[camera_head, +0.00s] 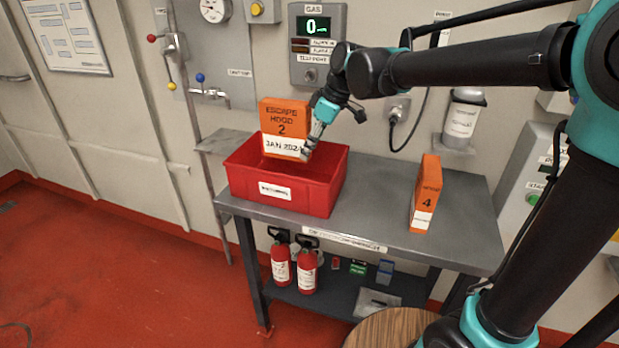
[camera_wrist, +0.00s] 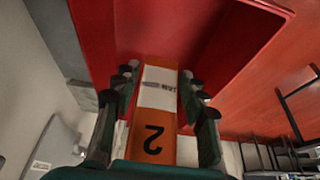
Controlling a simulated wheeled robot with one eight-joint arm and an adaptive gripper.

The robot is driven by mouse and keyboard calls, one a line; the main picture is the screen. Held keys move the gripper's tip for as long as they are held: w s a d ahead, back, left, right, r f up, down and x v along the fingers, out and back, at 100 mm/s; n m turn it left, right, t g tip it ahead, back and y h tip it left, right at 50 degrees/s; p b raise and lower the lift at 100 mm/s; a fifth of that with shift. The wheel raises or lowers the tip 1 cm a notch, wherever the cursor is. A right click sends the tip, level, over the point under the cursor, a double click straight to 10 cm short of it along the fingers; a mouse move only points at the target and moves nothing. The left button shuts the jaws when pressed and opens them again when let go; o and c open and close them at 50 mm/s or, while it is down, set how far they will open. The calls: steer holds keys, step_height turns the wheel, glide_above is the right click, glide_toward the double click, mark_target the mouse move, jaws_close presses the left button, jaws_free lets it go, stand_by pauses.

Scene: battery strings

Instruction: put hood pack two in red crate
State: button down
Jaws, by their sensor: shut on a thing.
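The orange escape hood pack 2 (camera_head: 283,122) is upright over the left part of the red crate (camera_head: 298,196) in the head view. My gripper (camera_head: 311,146) is shut on the pack's right side. In the wrist view my gripper (camera_wrist: 159,112) has the pack (camera_wrist: 153,130) between its fingers, with its number 2 and white label showing. The red crate (camera_wrist: 185,30) lies beyond it. The crate's inside floor is mostly hidden in the head view.
Another orange pack marked 4 (camera_head: 426,195) stands on the grey table (camera_head: 375,215), right of the crate. Red extinguishers (camera_head: 281,262) stand on the lower shelf. A gas panel (camera_head: 317,45) and valve pipes (camera_head: 207,91) are on the wall behind. Table between crate and pack 4 is clear.

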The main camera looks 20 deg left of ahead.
step_height(320, 180, down, 10)
steer(key=shift+f, duration=0.2)
stand_by(0.3)
steer(key=c, duration=0.9)
jaws_free()
steer(key=shift+o, duration=0.2)
steer(key=v, duration=1.2)
